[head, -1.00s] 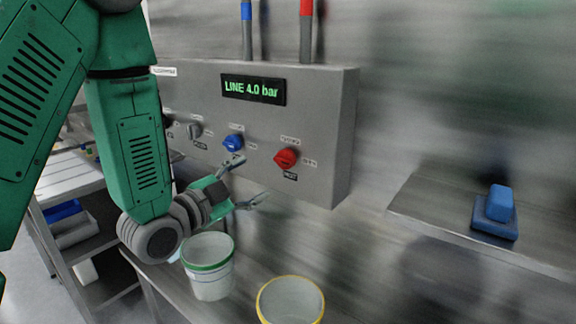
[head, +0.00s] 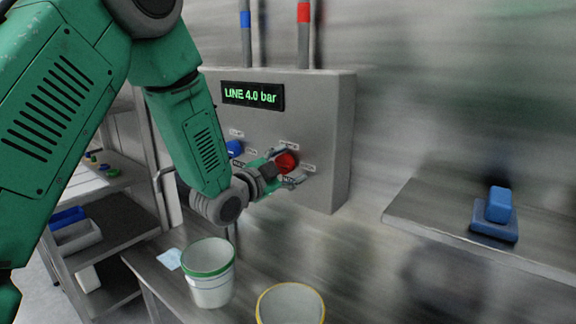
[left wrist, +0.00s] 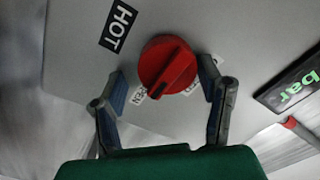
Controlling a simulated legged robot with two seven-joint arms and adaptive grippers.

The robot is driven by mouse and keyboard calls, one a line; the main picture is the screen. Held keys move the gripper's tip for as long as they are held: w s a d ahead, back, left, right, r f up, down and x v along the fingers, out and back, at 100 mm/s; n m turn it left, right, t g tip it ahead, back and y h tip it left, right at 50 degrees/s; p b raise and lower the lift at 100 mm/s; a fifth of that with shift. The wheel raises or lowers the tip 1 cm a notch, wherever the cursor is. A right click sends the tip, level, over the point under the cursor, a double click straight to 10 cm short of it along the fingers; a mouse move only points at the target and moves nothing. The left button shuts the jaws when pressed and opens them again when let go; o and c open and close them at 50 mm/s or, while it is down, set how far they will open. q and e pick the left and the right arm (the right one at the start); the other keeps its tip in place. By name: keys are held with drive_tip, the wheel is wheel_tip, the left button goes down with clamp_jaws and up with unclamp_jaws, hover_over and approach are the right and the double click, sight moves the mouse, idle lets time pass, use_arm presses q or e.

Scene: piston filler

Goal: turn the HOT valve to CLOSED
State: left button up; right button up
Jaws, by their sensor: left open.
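The red HOT valve knob (head: 286,162) is on the front of the grey control box (head: 338,130). In the left wrist view the red knob (left wrist: 168,66) sits beside the black HOT label (left wrist: 118,25), with a dark pointer line across it. My left gripper (head: 283,170) is at the red knob. In the left wrist view its open fingers (left wrist: 162,88) are on either side of the knob's near edge, with gaps visible. Small white labels by the knob are partly covered by the fingers. My right gripper is not in view.
A blue knob (head: 234,148) is left of the red one. The display (head: 252,95) reads LINE 4.0 bar. A green-rimmed bucket (head: 209,275) and a yellow-rimmed bucket (head: 290,305) stand on the bench below. A blue object (head: 498,205) is on the right shelf (head: 440,212).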

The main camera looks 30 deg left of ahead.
use_arm(q)
drive_tip(key=shift+a+f, duration=0.2)
drive_tip(key=shift+a, duration=0.5)
drive_tip(key=c, duration=0.9)
drive_tip(key=shift+s+a+f, duration=0.1)
drive_tip(key=shift+a+f, duration=0.05)
drive_tip(key=shift+a, duration=0.3)
drive_tip(key=shift+c, duration=1.3)
drive_tip(key=shift+d, duration=0.4)
